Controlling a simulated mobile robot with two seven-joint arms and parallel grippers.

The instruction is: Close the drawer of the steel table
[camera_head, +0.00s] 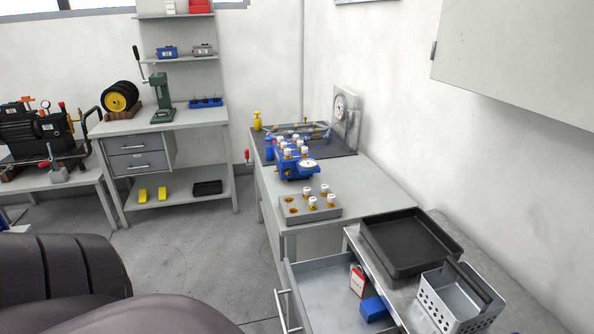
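The steel table (446,222) stands at the lower right against the wall. Its drawer (325,284) is pulled out toward the left. A bar handle (285,312) runs along the drawer's front face. Inside the drawer are a red and white box (357,281) and a blue box (374,309). The drawer's near end is cut off by the frame's bottom edge. Neither of my grippers shows in the head view.
A black tray (410,243) and a perforated metal basket (455,303) stand on the steel table. Behind it, a workbench (376,190) holds a blue fixture (298,168) and a grey block with white-topped parts (310,209). Open floor (185,255) lies left of the drawer.

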